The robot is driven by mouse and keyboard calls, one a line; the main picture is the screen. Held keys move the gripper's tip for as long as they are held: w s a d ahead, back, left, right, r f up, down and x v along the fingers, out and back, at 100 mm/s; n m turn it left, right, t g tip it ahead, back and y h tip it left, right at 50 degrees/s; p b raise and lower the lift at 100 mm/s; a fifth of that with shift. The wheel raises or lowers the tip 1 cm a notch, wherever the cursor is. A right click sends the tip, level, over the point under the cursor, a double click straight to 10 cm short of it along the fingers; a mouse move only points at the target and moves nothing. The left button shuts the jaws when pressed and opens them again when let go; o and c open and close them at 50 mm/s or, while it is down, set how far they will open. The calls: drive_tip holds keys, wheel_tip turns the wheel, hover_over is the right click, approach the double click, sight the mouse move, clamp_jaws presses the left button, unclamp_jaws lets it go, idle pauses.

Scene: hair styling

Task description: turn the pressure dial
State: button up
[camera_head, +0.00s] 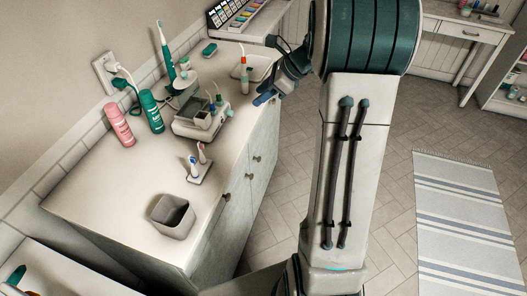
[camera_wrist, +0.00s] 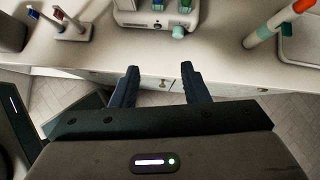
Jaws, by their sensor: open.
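The white appliance (camera_head: 199,122) stands near the counter's front edge, with small bottle-like parts on top. In the wrist view its front (camera_wrist: 143,17) is at the top middle, cut off by the frame. A teal round knob (camera_wrist: 179,32), which looks like the pressure dial, sticks out from its front; a small dark round part is left of it. In the head view the teal knob (camera_head: 230,113) is small. My gripper (camera_wrist: 160,70) is open and empty, its blue fingertips apart from the appliance and just out from the counter edge. In the head view my gripper (camera_head: 266,97) is right of the appliance.
A toothbrush stand (camera_wrist: 72,34) and a grey cup (camera_head: 173,216) are on the counter (camera_head: 105,190). An orange-tipped upright tool (camera_head: 244,75) stands close behind my gripper. Pink (camera_head: 119,125) and green (camera_head: 151,111) cans stand by the wall. The floor beside the cabinet is clear.

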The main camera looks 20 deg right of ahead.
drive_tip(key=s+a+n+g+h, duration=0.1)
drive_tip(key=s+a+n+h, duration=0.2)
drive_tip(key=s+n, duration=0.6)
drive_tip(key=s+a+r+n+g+h, duration=0.1)
drive_tip(key=s+a+n+h, duration=0.2)
drive_tip(key=s+n, duration=0.7)
drive_tip(key=shift+s+a+r, duration=0.2)
drive_tip(key=shift+s+a, duration=0.65)
drive_tip(key=shift+s, duration=0.7)
